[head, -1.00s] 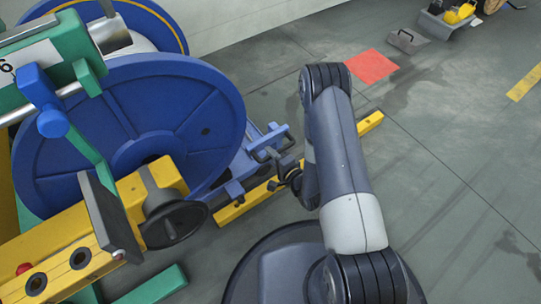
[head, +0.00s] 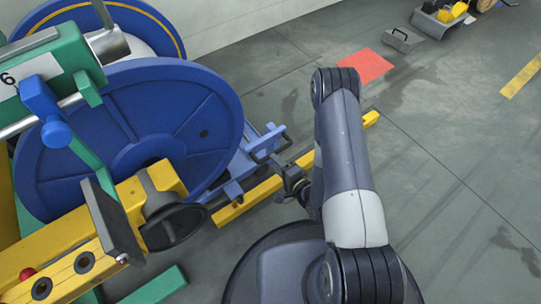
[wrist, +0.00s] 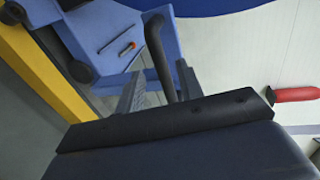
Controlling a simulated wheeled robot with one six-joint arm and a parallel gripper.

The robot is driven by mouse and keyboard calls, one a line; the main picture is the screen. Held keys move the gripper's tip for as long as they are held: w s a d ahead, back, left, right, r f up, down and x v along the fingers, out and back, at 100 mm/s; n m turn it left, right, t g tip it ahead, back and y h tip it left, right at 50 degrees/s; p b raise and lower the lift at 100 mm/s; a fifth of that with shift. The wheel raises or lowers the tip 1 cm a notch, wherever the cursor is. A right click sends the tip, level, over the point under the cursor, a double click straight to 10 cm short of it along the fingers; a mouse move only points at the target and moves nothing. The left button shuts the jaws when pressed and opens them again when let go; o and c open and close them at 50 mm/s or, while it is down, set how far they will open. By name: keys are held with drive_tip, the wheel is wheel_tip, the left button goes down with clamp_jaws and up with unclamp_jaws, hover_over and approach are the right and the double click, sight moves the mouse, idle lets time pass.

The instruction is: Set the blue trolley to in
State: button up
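The blue trolley (head: 240,166) stands low beside the large blue reel, at the yellow floor rail (head: 262,190). Its dark bar handle (head: 266,148) faces my arm. My gripper (head: 288,172) is close to the handle, partly hidden by my own arm. In the wrist view the blue trolley (wrist: 118,28) fills the upper left, and its black handle (wrist: 158,55) reaches down between the two grey fingers of my gripper (wrist: 160,88). The fingers are apart with gaps at the handle's sides. Contact cannot be seen.
The large blue reel (head: 120,120) and the yellow machine beam (head: 90,240) with a black knob (head: 172,222) stand to the left. A red floor patch (head: 365,66) lies behind my arm. The floor to the right is open. A red grip (wrist: 297,94) shows in the wrist view.

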drive_tip(key=p+v, duration=0.1)
drive_tip(key=v, duration=0.5)
drive_tip(key=shift+o, duration=0.2)
drive_tip(key=shift+w, duration=0.15)
drive_tip(key=n+g+y+b, duration=0.2)
drive_tip(key=n+g+y, duration=0.2)
approach(275, 152)
drive_tip(key=shift+f+b+x, duration=0.2)
drive_tip(key=shift+b+x, duration=0.85)
drive_tip(key=shift+x, duration=1.5)
drive_tip(key=shift+f+b+x, duration=0.25)
drive_tip(key=shift+b+x, duration=0.8)
drive_tip(key=shift+x, duration=1.5)
drive_tip(key=shift+d, duration=0.15)
drive_tip(key=shift+c, duration=0.5)
clamp_jaws()
